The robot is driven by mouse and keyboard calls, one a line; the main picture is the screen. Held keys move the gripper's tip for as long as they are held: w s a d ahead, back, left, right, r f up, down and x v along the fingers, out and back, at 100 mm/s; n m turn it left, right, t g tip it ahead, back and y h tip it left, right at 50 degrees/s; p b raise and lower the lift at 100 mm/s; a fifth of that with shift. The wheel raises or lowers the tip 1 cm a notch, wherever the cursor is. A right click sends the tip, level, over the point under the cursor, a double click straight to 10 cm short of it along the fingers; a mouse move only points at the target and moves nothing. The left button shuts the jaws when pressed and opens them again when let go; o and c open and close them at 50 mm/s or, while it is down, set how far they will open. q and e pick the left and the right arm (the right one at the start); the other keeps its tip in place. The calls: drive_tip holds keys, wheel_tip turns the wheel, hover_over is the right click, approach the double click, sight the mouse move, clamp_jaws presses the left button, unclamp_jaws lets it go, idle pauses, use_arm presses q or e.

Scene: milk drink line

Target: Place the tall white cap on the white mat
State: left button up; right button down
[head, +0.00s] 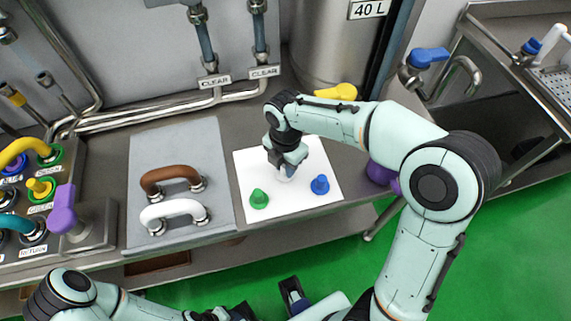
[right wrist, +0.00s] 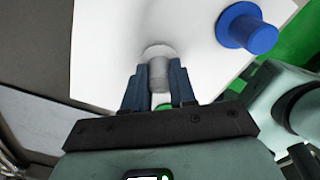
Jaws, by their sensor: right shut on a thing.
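The tall white cap (right wrist: 158,74) is between the fingers of my right gripper (head: 285,172), which is shut on it. In the right wrist view the gripper (right wrist: 160,92) grips its stem, and its wider round flange points away toward the mat. The white mat (head: 249,165) lies on the steel counter, directly under the cap. I cannot tell whether the flange touches the mat. In the head view, the gripper partly hides the cap. My left arm is low at the bottom edge; its gripper (head: 240,312) is partly cut off, and its opening is unclear.
A green cap (head: 259,199) and a blue cap (head: 320,185) stand on the mat's front part. Left of it is a grey plate (head: 150,215) with a brown handle (head: 170,178) and a white handle (head: 174,212). A purple object (head: 380,174) is right of the mat.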

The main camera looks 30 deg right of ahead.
drive_tip(key=shift+f, duration=0.15)
drive_tip(key=c, duration=0.9)
unclamp_jaws()
wheel_tip(320, 180, up, 12)
drive_tip(key=shift+r+p, duration=0.25)
drive_tip(key=shift+p, duration=0.8)
